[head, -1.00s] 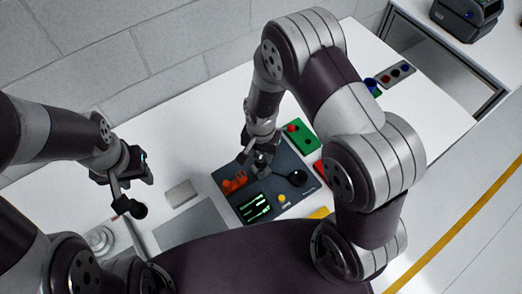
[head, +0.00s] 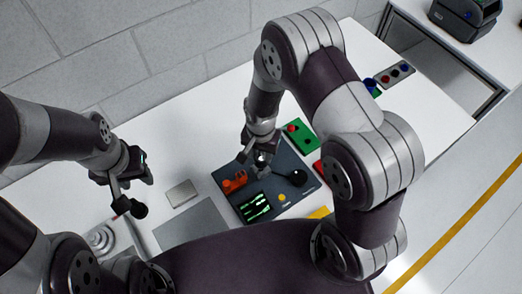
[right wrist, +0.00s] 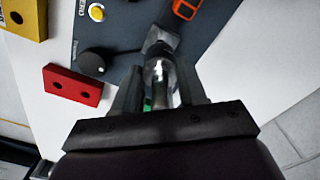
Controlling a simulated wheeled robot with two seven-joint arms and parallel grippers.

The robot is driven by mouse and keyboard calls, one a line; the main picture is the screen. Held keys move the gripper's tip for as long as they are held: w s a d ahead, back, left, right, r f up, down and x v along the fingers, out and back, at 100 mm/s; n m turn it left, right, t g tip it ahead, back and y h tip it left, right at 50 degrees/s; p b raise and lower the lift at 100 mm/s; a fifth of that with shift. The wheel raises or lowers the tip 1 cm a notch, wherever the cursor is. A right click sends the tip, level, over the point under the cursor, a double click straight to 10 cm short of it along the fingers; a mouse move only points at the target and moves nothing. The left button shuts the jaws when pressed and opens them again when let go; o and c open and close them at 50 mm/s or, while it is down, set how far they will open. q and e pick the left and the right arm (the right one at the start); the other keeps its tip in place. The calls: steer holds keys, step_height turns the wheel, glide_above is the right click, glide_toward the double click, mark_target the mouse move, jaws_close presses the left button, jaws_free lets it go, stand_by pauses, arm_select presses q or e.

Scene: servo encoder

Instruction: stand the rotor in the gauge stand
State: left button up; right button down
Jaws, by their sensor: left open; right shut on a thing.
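My right gripper (head: 262,160) is over the dark gauge panel (head: 280,160), shut on a shiny metal piece that looks like the rotor. In the right wrist view the rotor (right wrist: 160,75) sits between the two fingers (right wrist: 158,92), roughly in line with them. A small grey block (right wrist: 160,38), which may be the gauge stand, is at the rotor's far end. I cannot tell whether the rotor is seated in it or only close to it. My left gripper (head: 132,190) is open and empty, off to the left and away from the panel.
The panel carries an orange part (head: 234,182), a green-lit display (head: 255,206), a black knob (head: 298,178) and a yellow button (head: 282,198). A green block (head: 301,136) and a red block (right wrist: 72,86) lie beside it. A light grey block (head: 181,194) lies left of the panel.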

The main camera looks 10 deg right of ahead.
steer(key=shift+f, duration=0.1)
stand_by(0.4)
steer(key=shift+f+b, duration=0.6)
steer(key=shift+f, duration=0.1)
steer(key=shift+f, duration=0.15)
steer(key=shift+f+b, duration=0.55)
steer(key=shift+f, duration=0.1)
steer(key=shift+c, duration=1.1)
jaws_free()
